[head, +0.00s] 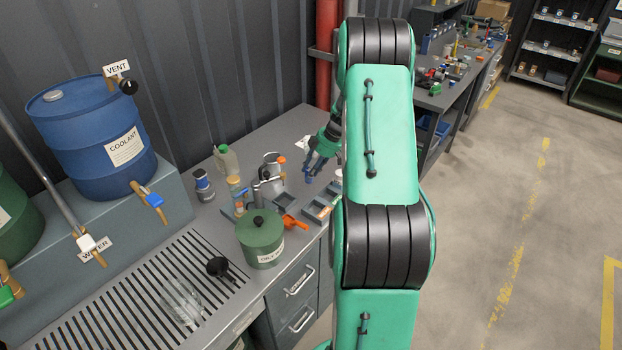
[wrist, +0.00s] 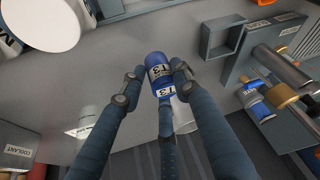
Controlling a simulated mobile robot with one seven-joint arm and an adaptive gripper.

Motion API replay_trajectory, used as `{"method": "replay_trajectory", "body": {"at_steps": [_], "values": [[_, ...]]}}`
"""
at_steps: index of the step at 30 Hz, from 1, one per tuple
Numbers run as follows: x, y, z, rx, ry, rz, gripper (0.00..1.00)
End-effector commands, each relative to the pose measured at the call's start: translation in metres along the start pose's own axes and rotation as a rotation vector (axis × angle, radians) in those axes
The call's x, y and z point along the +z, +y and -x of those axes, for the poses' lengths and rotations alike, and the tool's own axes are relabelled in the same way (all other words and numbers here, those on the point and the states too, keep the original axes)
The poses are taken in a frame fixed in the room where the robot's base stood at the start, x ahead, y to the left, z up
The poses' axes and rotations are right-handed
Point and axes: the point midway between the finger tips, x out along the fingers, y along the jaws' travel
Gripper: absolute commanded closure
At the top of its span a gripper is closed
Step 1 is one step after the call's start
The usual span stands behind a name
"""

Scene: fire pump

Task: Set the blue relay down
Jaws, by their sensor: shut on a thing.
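The blue relay (wrist: 158,68) is a small blue cylinder with a white band marked T3. It is between the fingers of my gripper (wrist: 157,82), which is shut on it. In the head view my gripper (head: 317,165) points down over the far part of the grey workbench, partly beside my arm. The relay is too small there to tell clearly from the fingers. I cannot tell whether its far end touches the bench top (wrist: 115,65). Grey open trays (wrist: 222,36) lie to its right in the wrist view, apart from it.
In the head view the bench holds a green lidded pot (head: 262,245), an orange tool (head: 293,223), bottles (head: 203,185) and a metal jug (head: 271,172), left of my gripper. A blue coolant drum (head: 85,150) stands farther left. A red pipe (head: 327,50) rises behind.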

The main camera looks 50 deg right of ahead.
Motion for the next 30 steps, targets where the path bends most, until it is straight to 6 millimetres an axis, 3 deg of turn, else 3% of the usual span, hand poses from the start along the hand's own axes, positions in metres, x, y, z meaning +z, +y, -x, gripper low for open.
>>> {"method": "replay_trajectory", "body": {"at_steps": [11,22,30], "values": [[0.000,0.002,-0.001,0.000,0.000,-0.001,0.96],[0.013,0.002,-0.030,0.000,0.000,-0.001,0.96],[0.013,0.002,-0.032,0.001,0.000,0.000,0.96]]}}
